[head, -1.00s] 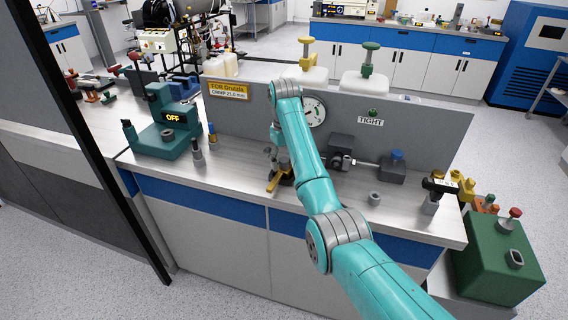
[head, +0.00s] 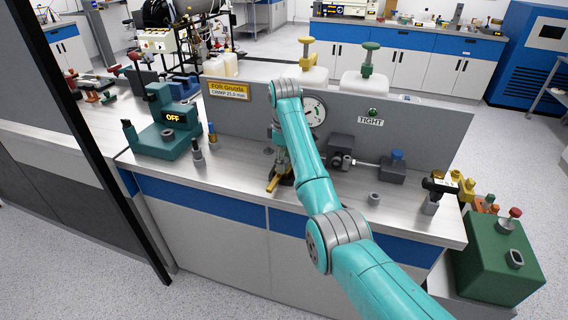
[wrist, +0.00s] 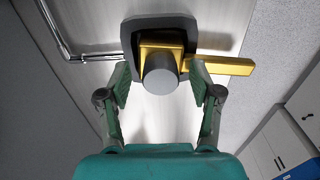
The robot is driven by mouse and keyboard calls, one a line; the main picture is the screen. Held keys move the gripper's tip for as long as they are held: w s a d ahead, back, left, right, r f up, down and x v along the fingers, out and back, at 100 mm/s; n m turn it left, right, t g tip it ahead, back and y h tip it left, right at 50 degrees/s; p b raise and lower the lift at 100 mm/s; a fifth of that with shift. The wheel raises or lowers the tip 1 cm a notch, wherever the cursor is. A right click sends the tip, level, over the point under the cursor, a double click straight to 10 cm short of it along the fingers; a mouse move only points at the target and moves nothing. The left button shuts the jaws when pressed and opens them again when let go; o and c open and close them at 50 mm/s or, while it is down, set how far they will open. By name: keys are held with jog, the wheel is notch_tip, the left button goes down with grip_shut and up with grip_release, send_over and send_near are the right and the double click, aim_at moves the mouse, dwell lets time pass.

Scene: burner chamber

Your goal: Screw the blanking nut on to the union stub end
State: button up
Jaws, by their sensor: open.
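In the wrist view my gripper (wrist: 160,78) is open, with a finger on each side of a grey round end (wrist: 160,75). This end stands on a brass valve body (wrist: 162,45) with a brass lever (wrist: 222,66) pointing right. I cannot tell whether the fingers touch it, or whether it is the union stub end or a nut on it. In the head view the brass lever (head: 273,184) shows beside my arm, which hides most of the valve and gripper. A small loose grey ring-shaped piece (head: 374,199), possibly the blanking nut, stands on the bench to the right.
A grey panel (head: 435,130) with a gauge (head: 314,110) stands behind. A dark fitting block (head: 341,145) and pipe lie right of my arm. A teal machine reading OFF (head: 160,135) stands left. A black-topped fixture (head: 432,195) stands near the right edge. The bench front is mostly clear.

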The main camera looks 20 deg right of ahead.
jog(key=n, duration=0.9)
jog(key=shift+n, duration=0.4)
grip_shut()
jog(key=shift+f, duration=0.1)
jog(key=m, duration=0.7)
jog(key=shift+c, duration=1.6)
grip_release()
jog(key=o, duration=0.3)
